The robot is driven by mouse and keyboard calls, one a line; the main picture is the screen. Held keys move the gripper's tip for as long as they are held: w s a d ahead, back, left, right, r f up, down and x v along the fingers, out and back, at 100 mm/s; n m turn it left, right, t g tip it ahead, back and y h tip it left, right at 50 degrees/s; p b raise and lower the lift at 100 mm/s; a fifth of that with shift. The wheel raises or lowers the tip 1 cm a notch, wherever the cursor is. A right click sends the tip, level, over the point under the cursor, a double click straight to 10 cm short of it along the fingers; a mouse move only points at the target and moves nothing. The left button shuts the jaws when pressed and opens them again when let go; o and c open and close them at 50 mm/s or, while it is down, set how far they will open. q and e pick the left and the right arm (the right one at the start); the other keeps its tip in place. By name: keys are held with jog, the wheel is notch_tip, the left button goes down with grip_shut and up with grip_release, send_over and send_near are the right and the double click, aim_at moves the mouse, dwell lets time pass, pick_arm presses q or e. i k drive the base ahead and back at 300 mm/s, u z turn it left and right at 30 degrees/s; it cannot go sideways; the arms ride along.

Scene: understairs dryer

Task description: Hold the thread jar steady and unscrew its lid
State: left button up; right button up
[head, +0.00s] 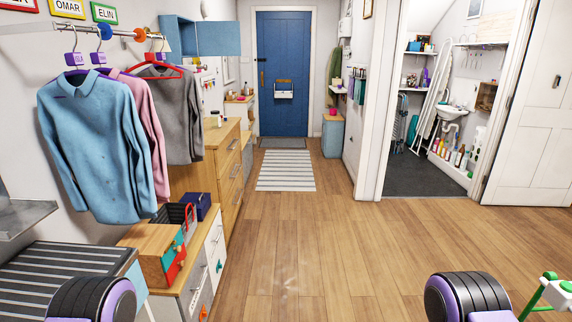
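I cannot pick out a thread jar or its lid for certain. A few small items (219,118) stand on top of the tall wooden chest of drawers (222,143) at the left, but they are too small to tell apart. Neither of my grippers is in view. Only rounded black and purple parts of mine show at the bottom left and bottom right.
A low drawer unit (210,262) with a small wooden box (154,254) and a dark blue box (196,204) stands at the left. Shirts (95,150) hang above. A striped rug (286,170) lies before the blue door (283,60). The wooden floor (310,240) is clear.

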aim_at(216, 119)
jog(key=z, duration=0.5)
jog(key=i, duration=2.05)
jog(key=u, duration=0.65)
jog(key=i, duration=1.5)
jog(key=u, duration=0.8)
